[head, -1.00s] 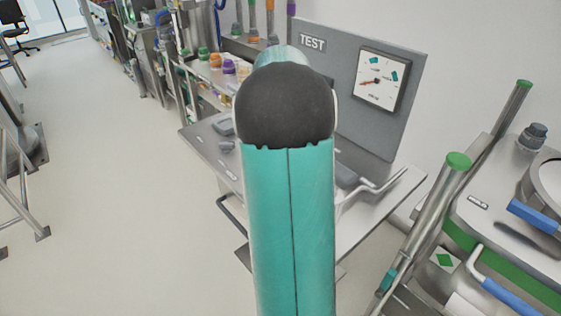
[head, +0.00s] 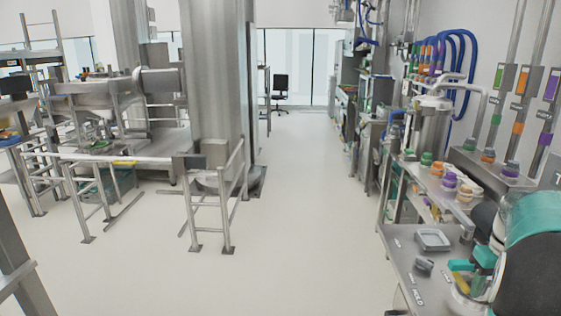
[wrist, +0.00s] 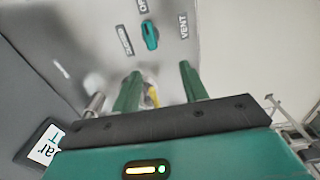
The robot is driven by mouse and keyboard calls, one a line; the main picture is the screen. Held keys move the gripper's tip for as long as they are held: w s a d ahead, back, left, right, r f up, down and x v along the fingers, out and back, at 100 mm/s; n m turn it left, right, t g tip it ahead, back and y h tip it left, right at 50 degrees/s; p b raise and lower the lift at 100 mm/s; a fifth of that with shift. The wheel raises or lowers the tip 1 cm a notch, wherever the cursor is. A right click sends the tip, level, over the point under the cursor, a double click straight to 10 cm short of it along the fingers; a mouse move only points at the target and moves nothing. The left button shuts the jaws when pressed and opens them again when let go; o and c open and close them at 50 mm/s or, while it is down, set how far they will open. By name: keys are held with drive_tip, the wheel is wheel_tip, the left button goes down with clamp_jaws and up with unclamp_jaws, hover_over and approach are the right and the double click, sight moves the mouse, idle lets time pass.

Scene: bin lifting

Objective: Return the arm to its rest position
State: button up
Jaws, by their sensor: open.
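My arm (head: 535,235), teal with a black joint, fills the lower right corner of the head view, over the edge of a steel bench (head: 400,262). In the wrist view my gripper (wrist: 160,88) shows two green fingers spread well apart. It is open and nothing is held between the fingers. A blurred metal and yellow thing shows behind the left finger; I cannot tell how far off it is. Small teal parts (head: 485,258) show beside my arm in the head view, partly hidden.
The bench holds a grey tray (head: 432,239) and several coloured-lid jars (head: 449,180). The wrist view shows a panel with a teal knob (wrist: 150,34) and a VENT label. A steel column (head: 212,85) and railing (head: 228,205) stand left. The floor (head: 300,220) between is clear.

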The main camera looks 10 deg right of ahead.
drive_tip(key=w+a+r+n+t, duration=0.1)
drive_tip(key=a+r, duration=0.2)
drive_tip(key=a, duration=0.7)
drive_tip(key=a+r+t, duration=0.1)
drive_tip(key=a+r, duration=0.2)
drive_tip(key=a, duration=0.8)
drive_tip(key=s+a+t, duration=0.1)
drive_tip(key=s+a, duration=0.2)
drive_tip(key=a, duration=0.3)
drive_tip(key=s+a+n+t, duration=0.1)
drive_tip(key=s+a, duration=0.2)
drive_tip(key=a, duration=0.3)
drive_tip(key=s+a+f+t, duration=0.1)
drive_tip(key=s+a, duration=0.2)
drive_tip(key=a, duration=0.3)
drive_tip(key=shift+s+a+n, duration=0.2)
drive_tip(key=shift+a+n, duration=0.1)
drive_tip(key=shift+f, duration=0.1)
drive_tip(key=shift+c, duration=0.8)
drive_tip(key=shift+d, duration=0.25)
